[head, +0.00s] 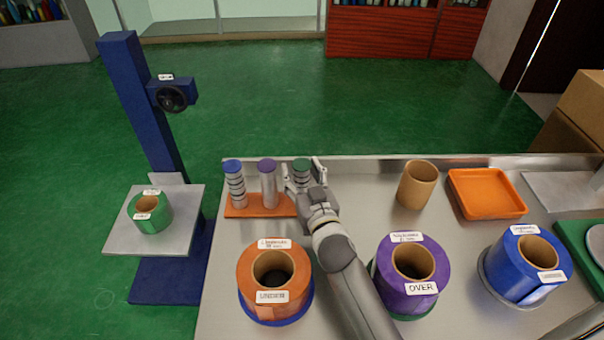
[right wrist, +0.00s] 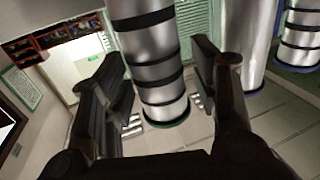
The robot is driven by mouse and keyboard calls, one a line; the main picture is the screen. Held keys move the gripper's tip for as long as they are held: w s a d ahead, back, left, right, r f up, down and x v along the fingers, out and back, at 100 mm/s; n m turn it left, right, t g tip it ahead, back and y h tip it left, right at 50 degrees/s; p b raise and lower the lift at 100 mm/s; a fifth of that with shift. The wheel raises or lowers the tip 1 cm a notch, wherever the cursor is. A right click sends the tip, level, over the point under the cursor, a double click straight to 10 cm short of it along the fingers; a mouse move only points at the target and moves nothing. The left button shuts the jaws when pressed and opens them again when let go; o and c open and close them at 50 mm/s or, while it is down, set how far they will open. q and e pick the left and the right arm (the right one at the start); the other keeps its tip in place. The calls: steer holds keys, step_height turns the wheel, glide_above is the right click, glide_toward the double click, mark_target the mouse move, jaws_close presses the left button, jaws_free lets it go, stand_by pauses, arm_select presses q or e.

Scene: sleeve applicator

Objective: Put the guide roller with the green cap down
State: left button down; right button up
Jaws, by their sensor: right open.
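The guide roller with the green cap (head: 302,164) stands upright at the right end of the orange rack (head: 236,212); its lower part and foot are hidden behind my gripper. My right gripper (head: 305,173) is open at this roller. In the right wrist view the banded metal roller (right wrist: 152,62) stands between the two open fingers (right wrist: 160,85), with a gap visible on each side. My left gripper is not in view.
A blue-capped roller (head: 234,183) and a purple-capped roller (head: 268,184) stand on the rack to the left. Orange (head: 246,280) and purple (head: 437,285) label rolls flank my right arm. A cardboard core (head: 416,187) and an orange tray (head: 487,194) are to the right.

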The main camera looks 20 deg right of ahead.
steer(key=shift+s, duration=0.1)
steer(key=s+b, duration=0.1)
steer(key=s, duration=1.1)
steer(key=shift+w, duration=0.1)
